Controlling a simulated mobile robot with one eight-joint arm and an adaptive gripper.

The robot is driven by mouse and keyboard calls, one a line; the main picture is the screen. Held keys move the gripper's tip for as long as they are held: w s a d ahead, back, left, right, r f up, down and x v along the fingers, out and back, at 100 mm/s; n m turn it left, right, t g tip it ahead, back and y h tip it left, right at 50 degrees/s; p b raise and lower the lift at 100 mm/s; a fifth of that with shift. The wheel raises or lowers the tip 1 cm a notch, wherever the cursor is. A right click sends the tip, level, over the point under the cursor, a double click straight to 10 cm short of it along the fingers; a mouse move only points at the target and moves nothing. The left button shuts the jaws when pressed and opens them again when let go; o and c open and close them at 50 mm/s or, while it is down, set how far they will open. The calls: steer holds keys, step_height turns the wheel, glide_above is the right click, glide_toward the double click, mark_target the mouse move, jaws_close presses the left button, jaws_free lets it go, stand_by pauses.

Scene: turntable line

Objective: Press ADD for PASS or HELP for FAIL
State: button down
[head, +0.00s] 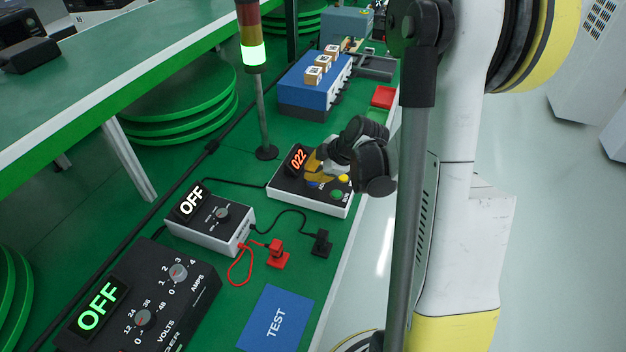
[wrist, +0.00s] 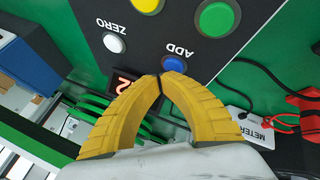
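The button box (head: 287,187) stands on the green bench, and its red display (head: 298,159) reads 022. In the wrist view its panel shows a white button (wrist: 114,42) by the word ZERO and a blue button (wrist: 174,63) by the word ADD. A green button (wrist: 217,17) and a yellow button (wrist: 149,4) are near the picture's top edge; no HELP label is readable. My gripper (wrist: 160,76) is shut and empty, its yellow fingertips meeting just beside the blue button and overlapping its edge in view. I cannot tell whether they touch. My gripper (head: 314,164) hangs over the box in the head view.
A meter box (head: 205,238) and a black power supply (head: 140,300) both read OFF. Red (head: 278,256) and black (head: 321,243) plugs lie near a blue TEST mat (head: 275,320). A light tower (head: 254,55) glows green behind the button box. Small cartons sit on a blue unit (head: 300,97).

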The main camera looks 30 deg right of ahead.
steer(key=shift+r, duration=0.35)
steer(key=shift+r, duration=0.15)
step_height(320, 180, up, 5)
steer(key=p, duration=0.4)
stand_by(0.8)
steer(key=s+a+r+m+h, duration=0.1)
steer(key=s+a+r+m, duration=0.5)
steer(key=s+a+r, duration=0.3)
steer(key=s+a+r+m, duration=0.2)
steer(key=s+a+m, duration=0.1)
steer(key=s, duration=0.2)
steer(key=s+a+r+m+h, duration=0.1)
steer(key=s+a+r+m, duration=0.1)
steer(key=s, duration=0.3)
steer(key=shift+a+r+m, duration=0.3)
steer(key=shift+a+m, duration=0.45)
steer(key=shift+m, duration=0.05)
